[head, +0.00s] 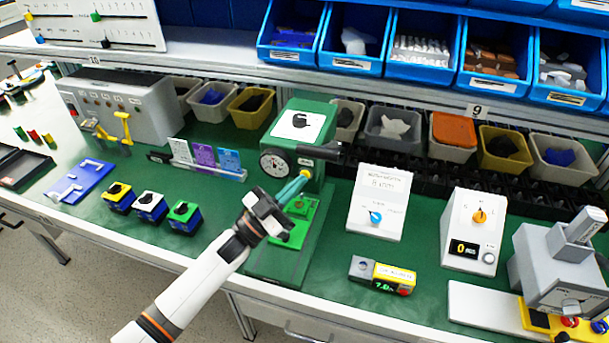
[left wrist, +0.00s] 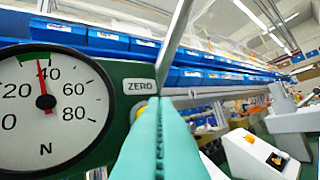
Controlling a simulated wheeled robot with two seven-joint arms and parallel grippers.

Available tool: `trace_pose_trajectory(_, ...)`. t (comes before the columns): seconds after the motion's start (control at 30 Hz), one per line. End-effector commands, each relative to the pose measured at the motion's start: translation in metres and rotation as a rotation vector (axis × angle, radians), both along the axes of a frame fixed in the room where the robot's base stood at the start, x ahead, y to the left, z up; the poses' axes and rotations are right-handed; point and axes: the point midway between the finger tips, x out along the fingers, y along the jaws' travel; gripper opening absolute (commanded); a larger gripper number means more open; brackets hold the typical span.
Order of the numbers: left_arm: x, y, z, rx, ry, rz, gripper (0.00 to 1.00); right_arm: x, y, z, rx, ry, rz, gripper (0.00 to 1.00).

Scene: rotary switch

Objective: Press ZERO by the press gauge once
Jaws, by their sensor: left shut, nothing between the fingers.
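The green press (head: 300,130) stands at the middle of the bench. Its round white gauge (head: 273,163) faces front and also shows in the left wrist view (left wrist: 50,105), marked N, with a red hand just short of 40. A ZERO label (left wrist: 140,86) sits right of the dial. A yellow button edge (left wrist: 138,112) shows below the label, mostly hidden by my fingers. My left gripper (head: 300,182) is shut and empty, its teal fingertips in front of the button; whether they touch it I cannot tell. My right gripper is not in view.
A white box with a blue knob (head: 376,217) and a white box with an orange knob (head: 480,217) stand to the right. A small yellow-grey device (head: 382,274) lies in front. Several small switch boxes (head: 151,206) stand left. Blue bins (head: 355,40) line the shelf above.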

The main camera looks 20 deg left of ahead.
Motion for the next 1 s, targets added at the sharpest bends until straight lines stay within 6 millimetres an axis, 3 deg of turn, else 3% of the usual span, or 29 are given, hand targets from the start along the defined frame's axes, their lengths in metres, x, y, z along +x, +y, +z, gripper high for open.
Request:
trace_pose_trajectory(0.73, 0.006, -0.0001, 0.0002, 0.0, 0.0, 0.0, 0.0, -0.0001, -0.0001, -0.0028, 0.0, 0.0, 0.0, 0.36)
trace_pose_trajectory(1.0, -0.0031, 0.0005, 0.0008, -0.001, 0.001, 0.001, 0.0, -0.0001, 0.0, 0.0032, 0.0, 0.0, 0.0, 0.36)
